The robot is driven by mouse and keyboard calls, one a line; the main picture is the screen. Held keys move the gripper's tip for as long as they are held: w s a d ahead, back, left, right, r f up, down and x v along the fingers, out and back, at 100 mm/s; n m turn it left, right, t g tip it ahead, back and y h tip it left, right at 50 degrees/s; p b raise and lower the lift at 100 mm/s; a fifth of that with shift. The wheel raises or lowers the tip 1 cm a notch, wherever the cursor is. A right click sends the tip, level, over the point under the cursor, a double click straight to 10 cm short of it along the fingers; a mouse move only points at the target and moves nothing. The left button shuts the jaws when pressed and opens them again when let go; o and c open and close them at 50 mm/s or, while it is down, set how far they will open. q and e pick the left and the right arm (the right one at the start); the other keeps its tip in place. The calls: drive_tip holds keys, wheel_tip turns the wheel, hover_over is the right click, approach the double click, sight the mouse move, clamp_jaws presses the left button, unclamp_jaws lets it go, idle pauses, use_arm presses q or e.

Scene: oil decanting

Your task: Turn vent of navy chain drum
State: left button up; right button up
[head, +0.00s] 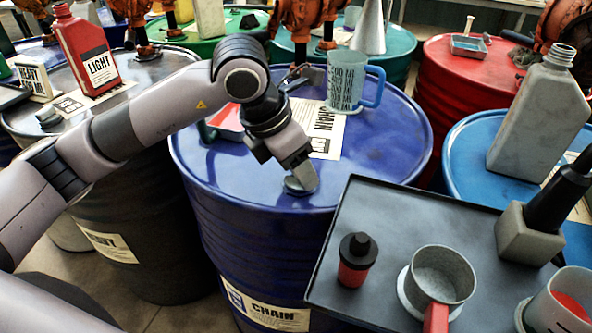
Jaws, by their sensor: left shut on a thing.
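The navy drum (232,176) stands in the middle, with a white CHAIN label (262,311) on its side. Its vent, a small round grey cap (299,186), sits on the front part of the lid. My left gripper (298,176) reaches down from the left and is shut on the vent; its fingers hide part of the cap. My right gripper is not in view.
A clear measuring jug with a blue handle (375,88), a CHAIN card (325,128) and a partly hidden red-and-green item (222,120) are on the navy lid. A dark tray (390,215) at front right holds a small red bottle (354,272), a metal cup (440,275) and a black-topped grey block (528,240).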

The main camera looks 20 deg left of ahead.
use_arm(q)
drive_tip(key=n+b, duration=0.1)
drive_tip(key=n, duration=0.1)
drive_tip(key=n+t+y+b, duration=0.1)
drive_tip(key=n+b, duration=0.1)
drive_tip(key=shift+d+f+n+y, duration=0.1)
drive_tip(key=shift+d+n+y, duration=0.05)
drive_tip(key=shift+n+y, duration=0.15)
drive_tip(key=n+y+b, duration=0.1)
drive_tip(key=n+b, duration=0.1)
drive_tip(key=n, duration=0.1)
drive_tip(key=shift+d+n, duration=0.1)
drive_tip(key=shift+n, duration=0.2)
drive_tip(key=shift+n+y+b, duration=0.4)
drive_tip(key=shift+n+y, duration=0.5)
drive_tip(key=shift+n, duration=0.9)
drive_tip(key=o, duration=1)
drive_tip(key=shift+o, duration=0.2)
drive_tip(key=p+v, duration=0.1)
drive_tip(key=v, duration=0.6)
drive_tip(key=shift+r, duration=0.25)
drive_tip(key=shift+s+d, duration=0.1)
